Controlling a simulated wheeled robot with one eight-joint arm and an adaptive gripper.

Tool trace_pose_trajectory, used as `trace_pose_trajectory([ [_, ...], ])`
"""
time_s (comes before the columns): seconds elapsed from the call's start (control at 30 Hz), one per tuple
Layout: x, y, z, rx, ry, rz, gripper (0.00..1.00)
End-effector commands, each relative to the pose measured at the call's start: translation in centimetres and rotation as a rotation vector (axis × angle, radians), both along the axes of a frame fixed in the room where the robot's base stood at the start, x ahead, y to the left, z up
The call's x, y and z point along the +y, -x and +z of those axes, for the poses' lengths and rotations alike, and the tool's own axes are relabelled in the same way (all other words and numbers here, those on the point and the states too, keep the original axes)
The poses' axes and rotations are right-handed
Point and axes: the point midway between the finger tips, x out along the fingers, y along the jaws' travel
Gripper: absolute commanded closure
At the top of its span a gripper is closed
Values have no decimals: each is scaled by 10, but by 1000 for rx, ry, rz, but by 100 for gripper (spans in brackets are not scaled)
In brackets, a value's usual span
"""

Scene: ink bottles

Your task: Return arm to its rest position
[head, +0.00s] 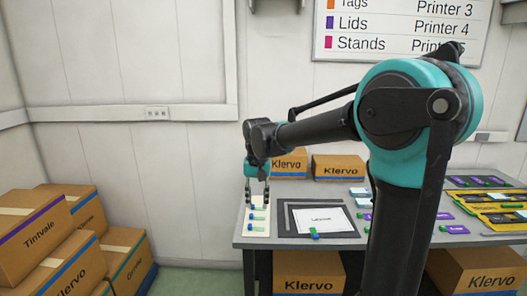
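My arm reaches out over the left end of the grey table (285,243), folded at its large teal joint. My gripper (257,198) hangs pointing down above a pale board (258,228) with small blue and green items on it. Its two fingers look apart, with nothing visible between them. Small gaps between the fingertips and the board are hard to judge. No ink bottle can be made out clearly at this size.
A dark tray with a white labelled sheet (319,220) lies right of the board. Cardboard boxes (338,168) stand at the table's back, and more boxes (307,270) sit underneath. Yellow trays (492,212) lie at right. Stacked boxes (32,235) fill the left. Open floor (195,281) lies between.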

Motion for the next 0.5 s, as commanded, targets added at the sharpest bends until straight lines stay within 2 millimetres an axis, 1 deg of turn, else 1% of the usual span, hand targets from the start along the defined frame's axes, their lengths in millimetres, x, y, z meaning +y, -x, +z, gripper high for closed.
trace_pose_trajectory([
  [0.27,-47,19,-25,-52,-17,0,66],
  [0.43,-88,43,-50,-104,-27,3,66],
  [0.5,-110,59,-64,-134,-30,4,66],
])
